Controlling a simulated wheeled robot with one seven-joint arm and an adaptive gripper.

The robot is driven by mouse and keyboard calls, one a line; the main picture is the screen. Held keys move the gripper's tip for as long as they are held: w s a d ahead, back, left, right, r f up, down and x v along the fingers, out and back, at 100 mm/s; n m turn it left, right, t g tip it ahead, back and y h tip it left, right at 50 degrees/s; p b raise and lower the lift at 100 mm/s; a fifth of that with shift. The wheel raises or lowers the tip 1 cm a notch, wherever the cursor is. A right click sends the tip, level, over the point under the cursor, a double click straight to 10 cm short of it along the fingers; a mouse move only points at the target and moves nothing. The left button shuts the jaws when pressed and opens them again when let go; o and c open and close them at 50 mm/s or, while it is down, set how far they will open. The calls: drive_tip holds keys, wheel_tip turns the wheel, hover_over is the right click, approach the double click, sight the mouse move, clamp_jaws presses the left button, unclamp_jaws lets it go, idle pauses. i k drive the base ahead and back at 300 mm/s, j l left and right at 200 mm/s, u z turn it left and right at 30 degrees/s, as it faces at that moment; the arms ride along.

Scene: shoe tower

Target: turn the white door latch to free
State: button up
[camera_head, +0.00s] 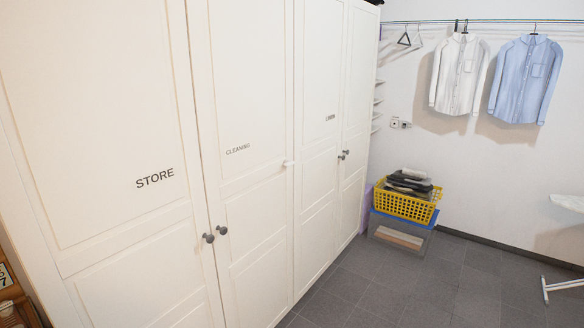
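A small white latch (288,163) sits at the seam between the CLEANING door (250,200) and the door to its right, a little above mid-height of the picture. It is too small to tell which way it is turned. Both doors look shut. My gripper is not in view.
Dark round knobs (215,234) sit on the STORE and CLEANING doors, with another pair (343,155) farther right. A yellow basket (405,205) stands on a clear, blue-lidded box (399,235) past the cabinets. The grey floor (400,290) in front is clear.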

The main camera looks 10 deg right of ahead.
sight(287, 163)
drive_tip(key=i+l+u, duration=0.45)
drive_tip(key=i, duration=0.5)
drive_tip(key=i+l+u, duration=0.4)
drive_tip(key=i+l, duration=0.5)
drive_tip(key=l, duration=0.1)
